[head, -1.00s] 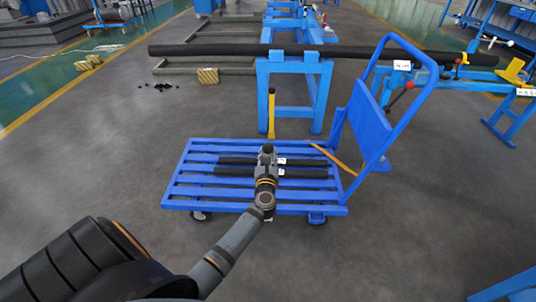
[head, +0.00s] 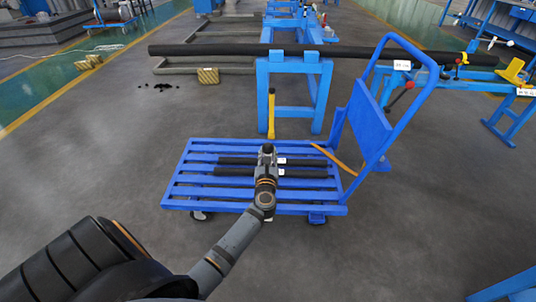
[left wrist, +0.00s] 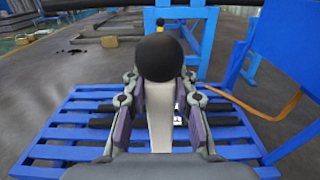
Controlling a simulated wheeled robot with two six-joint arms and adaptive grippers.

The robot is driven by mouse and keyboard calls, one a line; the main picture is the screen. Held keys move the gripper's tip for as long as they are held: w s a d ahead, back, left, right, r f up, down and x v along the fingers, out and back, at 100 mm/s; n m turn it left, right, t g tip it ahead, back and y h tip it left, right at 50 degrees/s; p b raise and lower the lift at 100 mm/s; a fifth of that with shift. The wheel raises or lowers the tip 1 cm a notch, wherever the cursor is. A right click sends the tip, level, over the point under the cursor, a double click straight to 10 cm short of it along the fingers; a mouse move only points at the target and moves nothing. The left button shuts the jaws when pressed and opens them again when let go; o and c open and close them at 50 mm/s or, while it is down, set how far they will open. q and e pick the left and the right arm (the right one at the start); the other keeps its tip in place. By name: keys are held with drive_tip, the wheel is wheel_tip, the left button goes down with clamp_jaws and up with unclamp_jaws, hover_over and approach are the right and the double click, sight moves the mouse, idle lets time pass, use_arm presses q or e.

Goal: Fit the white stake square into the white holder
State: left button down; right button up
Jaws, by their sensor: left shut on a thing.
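My left gripper (head: 267,149) is above the slatted blue cart. In the left wrist view its two fingers (left wrist: 160,112) stand either side of a pale tapered shaft (left wrist: 160,120) with a round black end (left wrist: 158,57). The gripper is shut on this shaft, which points away from the wrist. I cannot tell whether it is the white stake square. Small white patches (head: 281,161) show beside the dark bars on the cart. I cannot make out a white holder in either view. My right gripper is not in view.
The blue cart (head: 190,180) carries dark bars (head: 235,171) and has a tall handle (head: 424,98) on its right. Behind it, a long black pipe (head: 220,49) rests on a blue stand (head: 292,68). A yellow upright piece (head: 271,115) is before the stand. Floor around the cart is clear.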

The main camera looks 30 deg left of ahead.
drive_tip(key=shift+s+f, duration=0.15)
use_arm(q)
drive_tip(key=shift+f+b, duration=0.55)
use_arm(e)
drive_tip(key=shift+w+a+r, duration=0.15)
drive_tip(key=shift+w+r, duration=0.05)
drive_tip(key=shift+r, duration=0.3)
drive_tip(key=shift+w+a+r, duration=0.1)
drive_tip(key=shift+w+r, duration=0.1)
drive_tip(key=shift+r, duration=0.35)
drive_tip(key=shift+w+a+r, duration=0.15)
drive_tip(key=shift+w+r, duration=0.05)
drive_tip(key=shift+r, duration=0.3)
use_arm(q)
drive_tip(key=shift+f+b, duration=0.65)
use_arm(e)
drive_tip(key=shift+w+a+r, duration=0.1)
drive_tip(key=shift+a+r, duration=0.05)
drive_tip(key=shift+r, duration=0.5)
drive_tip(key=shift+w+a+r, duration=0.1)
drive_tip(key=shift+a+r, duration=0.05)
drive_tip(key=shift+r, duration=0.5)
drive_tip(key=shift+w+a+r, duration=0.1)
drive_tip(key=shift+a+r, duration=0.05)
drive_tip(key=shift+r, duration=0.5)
